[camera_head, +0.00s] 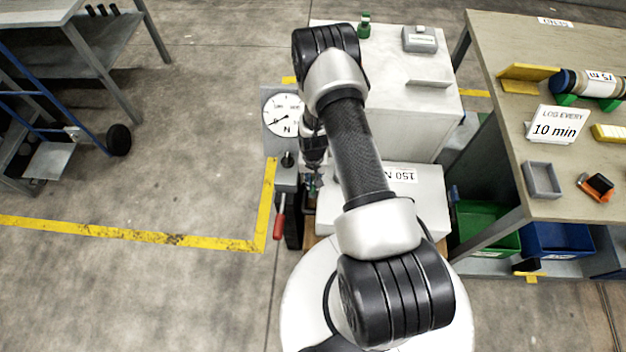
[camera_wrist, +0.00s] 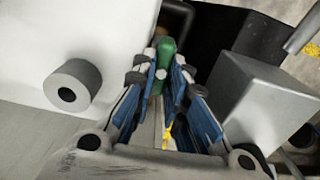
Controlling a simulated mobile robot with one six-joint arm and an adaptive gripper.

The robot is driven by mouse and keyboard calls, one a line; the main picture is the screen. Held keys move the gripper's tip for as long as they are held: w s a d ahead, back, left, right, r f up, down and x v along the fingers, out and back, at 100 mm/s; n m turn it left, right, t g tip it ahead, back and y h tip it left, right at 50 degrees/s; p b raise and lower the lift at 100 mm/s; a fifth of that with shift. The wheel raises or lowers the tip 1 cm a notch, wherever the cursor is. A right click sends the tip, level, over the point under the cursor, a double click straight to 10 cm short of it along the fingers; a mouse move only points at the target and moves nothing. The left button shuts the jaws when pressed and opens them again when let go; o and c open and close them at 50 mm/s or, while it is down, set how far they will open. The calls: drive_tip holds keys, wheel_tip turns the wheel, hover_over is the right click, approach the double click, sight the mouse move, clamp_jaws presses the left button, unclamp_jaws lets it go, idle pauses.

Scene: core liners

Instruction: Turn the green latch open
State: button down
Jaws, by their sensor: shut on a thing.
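The green latch (camera_wrist: 165,55) shows in the wrist view as a rounded green piece at the fingertips. My gripper (camera_wrist: 162,82) has its two blue-padded fingers on either side of it, shut on it. The lower part of the latch is hidden by the fingers. In the head view my gripper (camera_head: 313,183) is low beside the white machine, left of my arm. The latch cannot be made out there, as my wrist and arm cover that spot.
The white machine (camera_head: 420,125) carries a "150 N" label and a round dial (camera_head: 284,113). A red-handled lever (camera_head: 279,222) hangs left of my gripper. In the wrist view a grey block (camera_wrist: 255,100) is close on the right and a dark-ended knob (camera_wrist: 73,85) on the left.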

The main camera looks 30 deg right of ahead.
drive_tip(key=shift+m, duration=0.3)
drive_tip(key=c, duration=1.6)
unclamp_jaws()
wheel_tip(320, 180, up, 12)
